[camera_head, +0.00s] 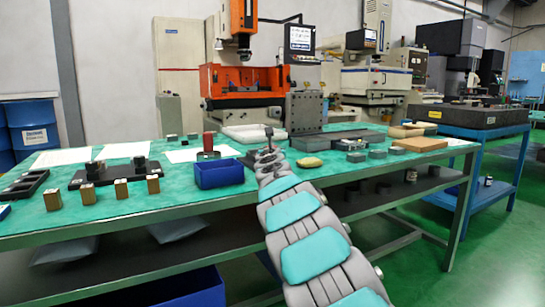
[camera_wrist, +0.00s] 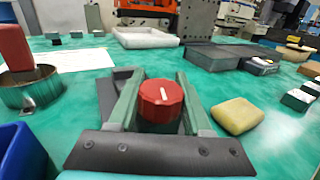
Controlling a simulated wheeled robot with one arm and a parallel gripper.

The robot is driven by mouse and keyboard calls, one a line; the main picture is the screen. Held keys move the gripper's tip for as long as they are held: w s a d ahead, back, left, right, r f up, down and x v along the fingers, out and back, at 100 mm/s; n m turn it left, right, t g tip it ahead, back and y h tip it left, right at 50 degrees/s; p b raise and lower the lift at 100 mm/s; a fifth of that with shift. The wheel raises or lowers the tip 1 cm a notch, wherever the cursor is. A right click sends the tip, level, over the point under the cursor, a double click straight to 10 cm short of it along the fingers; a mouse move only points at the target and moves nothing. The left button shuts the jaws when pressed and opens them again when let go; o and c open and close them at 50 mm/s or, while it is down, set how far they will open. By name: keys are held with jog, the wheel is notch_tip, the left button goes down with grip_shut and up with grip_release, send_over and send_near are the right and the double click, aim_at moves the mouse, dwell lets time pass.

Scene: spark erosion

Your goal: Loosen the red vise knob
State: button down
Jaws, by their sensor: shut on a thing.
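The red vise knob (camera_wrist: 161,101) shows in the middle of the wrist view, round and ribbed, with a white line on its face running nearly straight up. My gripper (camera_wrist: 161,82) has one green finger on each side of the knob and is shut on it. Dark grey vise parts (camera_wrist: 115,86) show beside and behind the fingers, mostly hidden. In the head view my gripper (camera_head: 268,146) is at the far end of my arm over the green table. The knob cannot be made out there.
A blue bin (camera_head: 219,174) and a metal ring with a red-handled tool (camera_wrist: 30,88) stand left of my gripper. A yellow sponge-like block (camera_wrist: 237,116) lies close on the right. A white tray (camera_wrist: 146,38) and dark blocks (camera_wrist: 215,57) lie behind.

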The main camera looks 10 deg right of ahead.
jog(key=n+y+b, duration=0.1)
jog(key=n+y, duration=0.1)
jog(key=y, duration=0.1)
jog(key=shift+a+f+b, duration=0.15)
jog(key=shift+b, duration=0.25)
jog(key=shift+a+n+y+b, duration=0.2)
jog(key=shift+n+y, duration=0.2)
jog(key=shift+y, duration=0.25)
jog(key=shift+a+n+y+b, duration=0.1)
jog(key=shift+n+y+b, duration=0.1)
jog(key=shift+n+y, duration=0.35)
jog(key=shift+r+y, duration=0.2)
jog(key=shift+y, duration=0.1)
jog(key=shift+c, duration=1.7)
grip_release()
